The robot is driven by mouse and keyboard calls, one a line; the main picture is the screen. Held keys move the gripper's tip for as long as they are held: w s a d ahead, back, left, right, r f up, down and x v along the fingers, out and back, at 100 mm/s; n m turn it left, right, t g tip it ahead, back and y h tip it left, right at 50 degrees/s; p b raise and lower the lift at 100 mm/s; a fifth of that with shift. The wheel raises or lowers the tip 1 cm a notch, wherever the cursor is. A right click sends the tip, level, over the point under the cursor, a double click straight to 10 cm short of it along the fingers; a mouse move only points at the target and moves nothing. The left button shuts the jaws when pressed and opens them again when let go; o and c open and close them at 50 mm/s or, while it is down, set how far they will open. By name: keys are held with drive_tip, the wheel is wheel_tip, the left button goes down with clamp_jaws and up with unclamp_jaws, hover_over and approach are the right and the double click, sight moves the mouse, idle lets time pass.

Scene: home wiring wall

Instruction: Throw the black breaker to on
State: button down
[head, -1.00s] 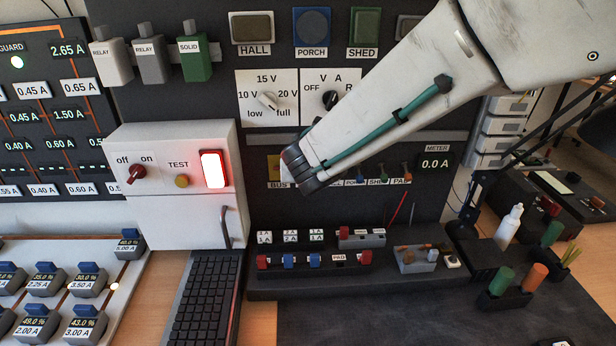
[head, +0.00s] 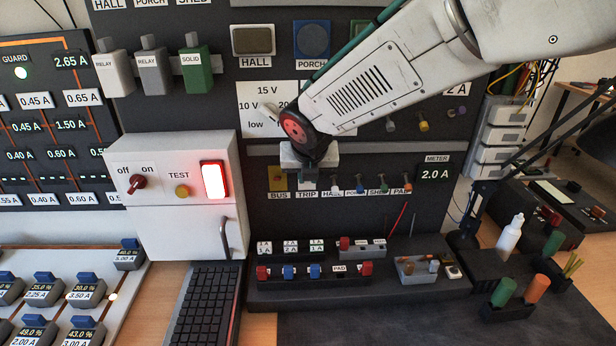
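My gripper (head: 308,166) is a light grey block below a dark wrist with a red disc, in front of the dark wall panel. It is just above the TRIP label in the switch row, and its fingers are too small to read. The row has small levers: BUS (head: 278,180) on a yellow plate, then HALL (head: 335,184), PORCH (head: 360,184), SHED (head: 384,184) and an orange PAD lever (head: 407,183). I cannot make out a black breaker for certain; the TRIP spot is partly covered by my gripper. The meter (head: 435,174) reads 2.0 A.
My arm covers much of the upper right panel and its dials. A white box with a lit red lamp (head: 214,180) stands left. A dark ledge with fuse blocks (head: 315,270) juts out below the switches. A keyboard (head: 203,300) and glue bottle (head: 510,233) are on the desk.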

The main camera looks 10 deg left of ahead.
drive_tip(key=shift+r, duration=0.1)
idle(0.4)
drive_tip(key=c, duration=1.4)
unclamp_jaws()
drive_tip(key=a+v, duration=0.1)
drive_tip(key=v, duration=0.6)
drive_tip(key=shift+d+r, duration=0.35)
drive_tip(key=shift+d, duration=0.15)
drive_tip(key=shift+s, duration=0.1)
